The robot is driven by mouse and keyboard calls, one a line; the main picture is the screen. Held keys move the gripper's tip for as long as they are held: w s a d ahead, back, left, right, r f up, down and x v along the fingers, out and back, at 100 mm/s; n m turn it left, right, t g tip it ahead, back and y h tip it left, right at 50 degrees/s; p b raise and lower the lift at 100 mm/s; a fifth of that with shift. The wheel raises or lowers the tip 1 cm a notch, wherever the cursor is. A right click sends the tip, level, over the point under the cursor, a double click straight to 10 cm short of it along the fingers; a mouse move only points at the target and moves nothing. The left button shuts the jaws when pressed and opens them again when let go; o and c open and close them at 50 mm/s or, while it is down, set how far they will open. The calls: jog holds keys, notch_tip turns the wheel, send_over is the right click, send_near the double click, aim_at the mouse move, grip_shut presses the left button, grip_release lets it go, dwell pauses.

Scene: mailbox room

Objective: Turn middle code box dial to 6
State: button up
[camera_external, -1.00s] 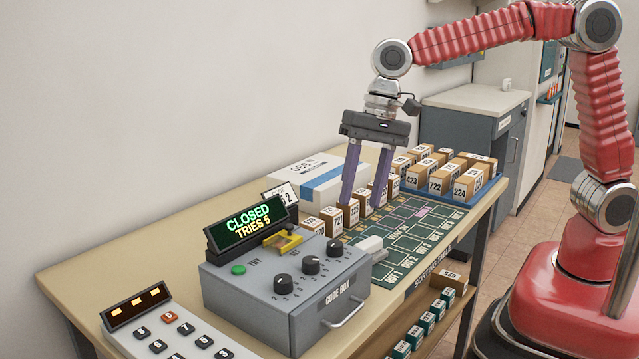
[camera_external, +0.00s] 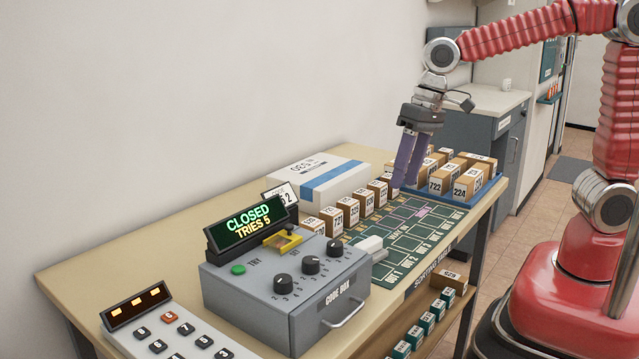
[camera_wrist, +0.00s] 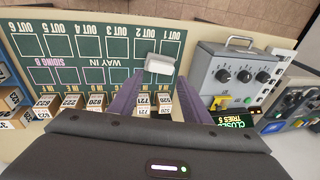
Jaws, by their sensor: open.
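The grey code box (camera_external: 284,297) stands on the near part of the table with three black dials in a slanted row. The middle dial (camera_external: 311,265) is between the other two; its setting is too small to read. The box's sign (camera_external: 247,222) reads CLOSED, TRIES 5. My gripper (camera_external: 406,187) is open and empty above the far end of the green sorting board, well behind and right of the box. In the wrist view the code box (camera_wrist: 236,77) is at the right, its middle dial (camera_wrist: 244,76) clear of my open purple fingers (camera_wrist: 150,93).
Numbered boxes (camera_external: 350,211) line the sorting board (camera_external: 402,240), with more in a blue tray (camera_external: 473,201) near my gripper. A pale block (camera_external: 371,245) lies beside the code box. A keypad (camera_external: 172,338) stands at the near left. A white parcel (camera_external: 318,179) is by the wall.

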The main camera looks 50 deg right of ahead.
jog(key=shift+s+d+n, duration=0.25)
jog(key=shift+d, duration=0.6)
jog(key=shift+s+d+n, duration=0.25)
jog(key=shift+d, duration=0.6)
jog(key=shift+a, duration=0.1)
jog(key=s+a+f+n, duration=0.1)
jog(key=s+a+n, duration=0.1)
jog(key=a, duration=0.9)
jog(key=s+a+n, duration=0.1)
jog(key=a+n, duration=0.2)
jog(key=a, duration=0.7)
jog(key=w+a+r+m+t, duration=0.2)
jog(key=a+r, duration=0.4)
jog(key=a, duration=0.2)
jog(key=shift+w+t+h, duration=0.2)
jog(key=shift+t+h, duration=0.2)
jog(key=shift+f, duration=0.15)
